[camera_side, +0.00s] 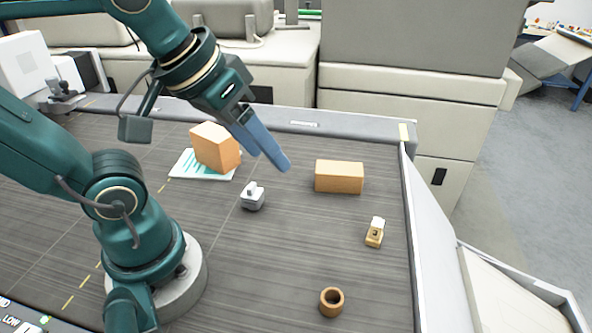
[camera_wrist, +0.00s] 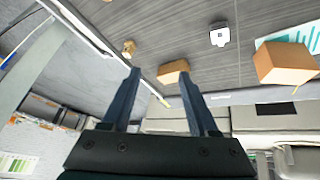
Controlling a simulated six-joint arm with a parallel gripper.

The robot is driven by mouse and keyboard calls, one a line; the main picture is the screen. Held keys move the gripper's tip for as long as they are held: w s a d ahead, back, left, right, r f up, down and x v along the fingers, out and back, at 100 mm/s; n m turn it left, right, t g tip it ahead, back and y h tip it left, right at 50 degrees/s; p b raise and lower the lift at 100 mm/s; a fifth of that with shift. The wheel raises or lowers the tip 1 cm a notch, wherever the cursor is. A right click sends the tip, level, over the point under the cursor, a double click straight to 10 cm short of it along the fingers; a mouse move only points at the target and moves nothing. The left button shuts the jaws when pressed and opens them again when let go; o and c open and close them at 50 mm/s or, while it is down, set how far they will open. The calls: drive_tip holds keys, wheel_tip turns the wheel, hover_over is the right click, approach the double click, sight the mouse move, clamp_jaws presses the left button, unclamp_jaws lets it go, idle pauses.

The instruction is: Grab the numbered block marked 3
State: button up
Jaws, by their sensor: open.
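No digit 3 is readable on any object, so I cannot tell which one is the numbered block. A large wooden block (camera_side: 217,149) stands on a printed sheet; it also shows in the wrist view (camera_wrist: 284,62). A long wooden block (camera_side: 339,177) lies to its right, and in the wrist view (camera_wrist: 173,71) it appears between my fingertips. A small grey-white piece (camera_side: 252,197) sits between and nearer the camera. A small yellow piece with a white top (camera_side: 375,233) is at the right. My gripper (camera_side: 275,160) is open and empty, above the table behind the grey-white piece.
A wooden ring (camera_side: 331,301) lies at the near right of the dark table (camera_side: 285,260). The printed sheet (camera_side: 186,168) is under the large block. A raised light edge (camera_side: 425,235) bounds the right side. White cabinets (camera_side: 400,115) stand behind. The table's middle front is clear.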

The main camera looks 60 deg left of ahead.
drive_tip(key=w+d+r+n+g, duration=0.1)
drive_tip(key=w+d+r+n, duration=0.15)
drive_tip(key=w, duration=0.45)
drive_tip(key=n+g, duration=0.2)
drive_tip(key=g, duration=0.2)
hover_over(378, 222)
drive_tip(key=a, duration=0.1)
drive_tip(key=f, duration=0.9)
drive_tip(key=shift+w+f, duration=0.2)
drive_tip(key=shift+f, duration=0.1)
drive_tip(key=shift+m+g, duration=0.25)
drive_tip(key=shift+g, duration=0.15)
drive_tip(key=f, duration=0.5)
drive_tip(key=d+f, duration=0.1)
drive_tip(key=f, duration=0.2)
drive_tip(key=shift+s+f, duration=0.15)
drive_tip(key=shift+s, duration=0.1)
drive_tip(key=shift+f, duration=0.8)
clamp_jaws()
